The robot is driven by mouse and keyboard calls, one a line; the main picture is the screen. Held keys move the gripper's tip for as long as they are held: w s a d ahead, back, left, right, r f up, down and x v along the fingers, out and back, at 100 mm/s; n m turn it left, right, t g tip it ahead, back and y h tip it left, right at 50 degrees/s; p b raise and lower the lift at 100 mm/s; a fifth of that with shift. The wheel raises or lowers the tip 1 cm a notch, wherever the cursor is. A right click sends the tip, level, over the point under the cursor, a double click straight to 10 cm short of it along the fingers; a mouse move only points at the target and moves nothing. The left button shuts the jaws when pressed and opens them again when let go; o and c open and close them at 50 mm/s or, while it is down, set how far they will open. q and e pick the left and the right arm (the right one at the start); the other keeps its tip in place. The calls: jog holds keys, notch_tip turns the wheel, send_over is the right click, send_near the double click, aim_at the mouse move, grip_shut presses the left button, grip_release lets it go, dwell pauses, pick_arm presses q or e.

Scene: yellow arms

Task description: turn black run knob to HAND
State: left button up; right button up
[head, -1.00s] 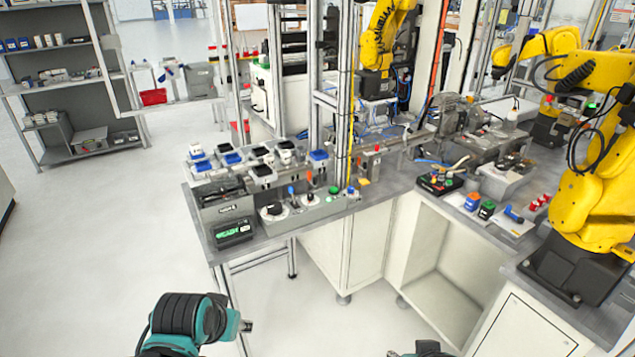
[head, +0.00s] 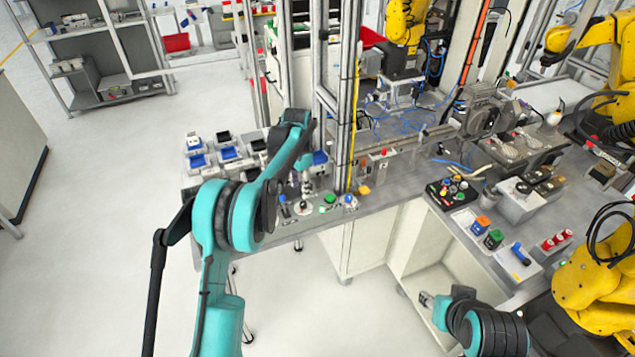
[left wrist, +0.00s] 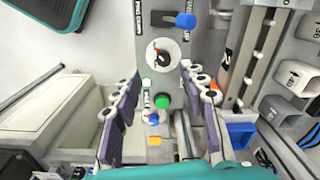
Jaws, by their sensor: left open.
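A black knob with a red mark sits on a round white dial (left wrist: 163,53) on a grey control panel (left wrist: 160,15), shown in the left wrist view. The white dial (head: 303,208) shows only partly in the head view, below my gripper. My left gripper (left wrist: 159,75) is open, its two pad-lined fingers apart, with the dial just beyond and between the tips. In the head view my left gripper (head: 303,188) hangs over the panel, and the arm hides much of it. I cannot read the knob's setting. My right gripper (head: 430,300) is low, away from the panel; its fingers are unclear.
On the panel, a blue handle (left wrist: 185,20) and a green button (left wrist: 147,84) flank the dial. Small blue-lined bins (head: 197,161) stand behind. A steel post (head: 345,110) rises close by on the right. Yellow robot arms (head: 600,250) stand at the right.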

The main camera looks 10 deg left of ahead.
aim_at(303, 203)
pick_arm(q)
jog(key=shift+w+d+f, duration=0.2)
jog(key=shift+w+f, duration=0.35)
jog(key=shift+w, duration=0.2)
notch_tip(303, 203, down, 8)
jog(key=shift+s+r+b, duration=0.15)
jog(key=shift+r+b, duration=0.1)
jog(key=shift+b, duration=0.2)
grip_shut()
